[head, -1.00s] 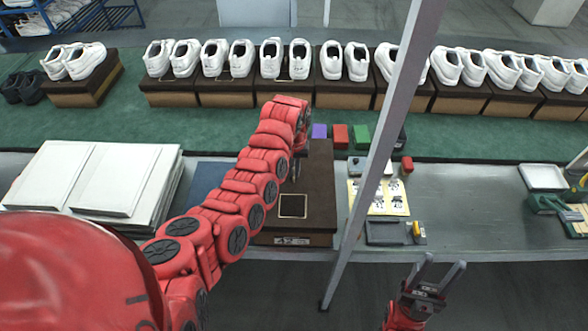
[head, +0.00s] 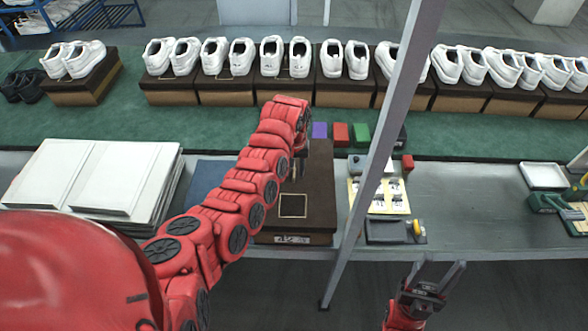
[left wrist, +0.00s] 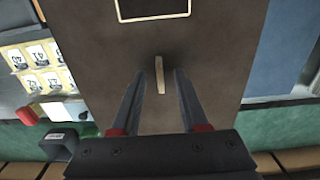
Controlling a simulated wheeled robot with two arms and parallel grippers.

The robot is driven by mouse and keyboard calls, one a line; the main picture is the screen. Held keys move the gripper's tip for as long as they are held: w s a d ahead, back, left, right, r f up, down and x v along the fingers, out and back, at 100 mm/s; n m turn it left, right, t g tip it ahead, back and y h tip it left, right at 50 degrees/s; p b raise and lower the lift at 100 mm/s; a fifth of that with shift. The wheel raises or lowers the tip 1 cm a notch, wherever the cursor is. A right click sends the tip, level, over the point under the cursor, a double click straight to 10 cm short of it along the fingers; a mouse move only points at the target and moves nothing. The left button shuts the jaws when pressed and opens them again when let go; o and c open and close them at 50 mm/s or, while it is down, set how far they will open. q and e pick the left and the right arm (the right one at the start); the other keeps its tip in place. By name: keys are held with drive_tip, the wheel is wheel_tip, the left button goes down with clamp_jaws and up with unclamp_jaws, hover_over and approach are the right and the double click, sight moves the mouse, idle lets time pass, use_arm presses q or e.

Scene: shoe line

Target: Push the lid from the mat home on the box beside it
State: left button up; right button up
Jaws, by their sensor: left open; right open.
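The dark brown lid (head: 318,185) lies on top of the box (head: 325,239) with a cream square outline on it. Whether it is fully seated cannot be told. In the left wrist view the lid (left wrist: 215,35) fills the middle. My left gripper (head: 292,172) is over the lid, largely hidden by its own arm in the head view. In the left wrist view its open fingers (left wrist: 159,80) stand either side of a narrow cream strip on the lid. The blue mat (head: 205,184) beside the box shows bare where visible. My right gripper (head: 442,265) is open and empty in front of the table.
White stacked panels (head: 95,180) lie left of the mat. Purple, red and green blocks (head: 340,134) stand behind the box. A slanted grey post (head: 385,145) rises right of the box, near a yellow card (head: 395,203) and a dark grey pad (head: 385,231). Shoes on boxes line the back.

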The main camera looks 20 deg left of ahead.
use_arm(q)
drive_tip(key=shift+r, duration=0.1)
drive_tip(key=shift+w+r, duration=0.1)
drive_tip(key=shift+r, duration=0.1)
wheel_tip(320, 180, up, 6)
drive_tip(key=shift+f+b, duration=0.15)
drive_tip(key=shift+b, duration=0.7)
wheel_tip(320, 180, up, 11)
